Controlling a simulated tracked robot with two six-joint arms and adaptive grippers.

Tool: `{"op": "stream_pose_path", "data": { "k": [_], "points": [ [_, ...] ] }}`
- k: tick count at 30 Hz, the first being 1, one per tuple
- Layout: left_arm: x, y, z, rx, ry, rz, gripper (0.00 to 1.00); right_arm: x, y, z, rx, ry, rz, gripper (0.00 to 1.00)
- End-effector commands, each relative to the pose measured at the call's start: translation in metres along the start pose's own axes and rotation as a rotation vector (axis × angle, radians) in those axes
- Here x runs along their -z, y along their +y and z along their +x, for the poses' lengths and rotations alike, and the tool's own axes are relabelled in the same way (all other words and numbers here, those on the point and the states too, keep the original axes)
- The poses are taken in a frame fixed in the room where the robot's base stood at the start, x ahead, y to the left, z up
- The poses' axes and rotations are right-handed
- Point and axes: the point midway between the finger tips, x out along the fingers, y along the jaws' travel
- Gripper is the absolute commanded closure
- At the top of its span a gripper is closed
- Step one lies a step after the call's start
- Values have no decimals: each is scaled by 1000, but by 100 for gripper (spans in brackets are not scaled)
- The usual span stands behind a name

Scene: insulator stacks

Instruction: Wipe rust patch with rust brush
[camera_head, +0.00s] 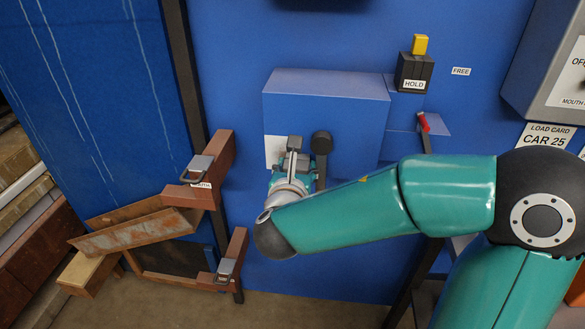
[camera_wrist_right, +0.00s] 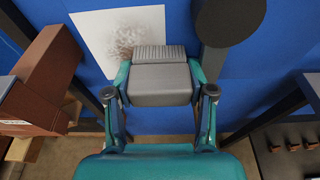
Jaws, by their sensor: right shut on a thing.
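The rust patch (camera_wrist_right: 124,42) is a brown speckled smudge on a white panel (camera_wrist_right: 90,30) in the right wrist view. In the head view the white panel (camera_head: 273,150) is on the front of a blue box, partly hidden by my right gripper. My right gripper (camera_wrist_right: 160,88) is shut on a grey block with a ribbed strip, seemingly the rust brush (camera_wrist_right: 160,82). The brush covers the lower part of the patch in that view; I cannot tell whether it touches. In the head view the right gripper (camera_head: 291,165) is at the panel. The left gripper is not in view.
A black round knob (camera_head: 322,142) is close to the right of the gripper. A brown clamp frame (camera_head: 207,173) and a rusty channel (camera_head: 135,233) stand at left. A HOLD box with yellow lever (camera_head: 416,68) and a red-handled lever (camera_head: 424,122) are at right.

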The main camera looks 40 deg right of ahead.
Motion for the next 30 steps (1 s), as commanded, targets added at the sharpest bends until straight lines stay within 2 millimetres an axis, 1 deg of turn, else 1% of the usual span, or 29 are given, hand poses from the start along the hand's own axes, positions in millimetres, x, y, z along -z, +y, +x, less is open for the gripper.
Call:
{"op": "stream_pose_path", "data": {
  "k": [1,4,12,15,23,30],
  "points": [
    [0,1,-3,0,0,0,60,-9,-5,0,18,-14,8,78],
    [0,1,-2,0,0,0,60,-9,-1,0,17,-15,8,78],
    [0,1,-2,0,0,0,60,-7,24,1,12,-13,6,78],
    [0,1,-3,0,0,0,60,-7,31,1,11,-14,7,78],
    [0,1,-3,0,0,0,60,-7,41,1,9,-13,6,78],
    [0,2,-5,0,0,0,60,-6,62,1,7,-12,5,78]
  ]
}}
